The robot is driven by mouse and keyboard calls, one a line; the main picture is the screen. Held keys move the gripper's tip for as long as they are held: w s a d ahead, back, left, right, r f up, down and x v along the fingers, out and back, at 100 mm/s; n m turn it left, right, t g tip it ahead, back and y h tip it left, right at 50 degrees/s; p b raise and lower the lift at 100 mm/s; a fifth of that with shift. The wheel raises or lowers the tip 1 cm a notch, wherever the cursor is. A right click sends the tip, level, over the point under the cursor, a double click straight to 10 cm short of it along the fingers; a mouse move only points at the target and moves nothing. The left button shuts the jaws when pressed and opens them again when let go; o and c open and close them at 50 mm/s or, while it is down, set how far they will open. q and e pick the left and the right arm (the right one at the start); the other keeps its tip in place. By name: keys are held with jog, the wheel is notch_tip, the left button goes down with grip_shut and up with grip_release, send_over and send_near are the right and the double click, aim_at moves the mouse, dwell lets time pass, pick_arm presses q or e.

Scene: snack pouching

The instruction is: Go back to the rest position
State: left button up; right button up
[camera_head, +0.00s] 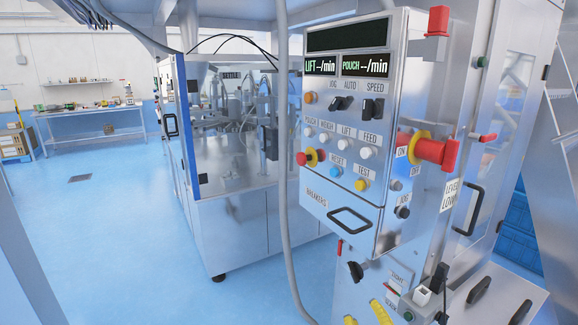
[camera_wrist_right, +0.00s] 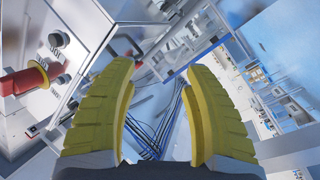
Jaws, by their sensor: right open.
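My right gripper (camera_head: 366,315) shows at the bottom edge of the head view, below the control box, with only its yellow fingers partly in the picture. In the right wrist view the two ribbed yellow fingers of the right gripper (camera_wrist_right: 158,75) stand wide apart, with nothing between them. My left gripper is in neither view.
A steel control box (camera_head: 342,213) with displays, knobs and switches stands close in front. A red-and-yellow switch (camera_head: 432,150) juts from its side. A grey cable (camera_head: 283,150) hangs to its left. A glass-sided machine (camera_head: 235,205) stands behind. The blue floor (camera_head: 110,235) at left is clear.

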jog(key=s+d+f+g+h, duration=0.2)
jog(key=s+f+g, duration=0.4)
jog(key=s+f, duration=0.6)
jog(key=s+d+f+m+g+h, duration=0.1)
jog(key=s+d+f+g+h, duration=0.15)
jog(key=s+d, duration=0.4)
jog(key=s+d+f+m+g+h, duration=0.1)
jog(key=s+d+g+h, duration=0.25)
jog(key=s, duration=0.55)
jog(key=s+a+f+g+y, duration=0.1)
jog(key=s+a+f+y, duration=0.15)
jog(key=f, duration=1.35)
jog(key=s+a+f+g+y, duration=0.1)
jog(key=a+f+g, duration=0.15)
jog(key=f, duration=1.45)
jog(key=s+f+m+g+y, duration=0.1)
jog(key=s+f+m+g, duration=0.1)
jog(key=s+f, duration=1.6)
jog(key=s+m, duration=0.1)
jog(key=s, duration=0.2)
jog(key=shift+a+m, duration=0.3)
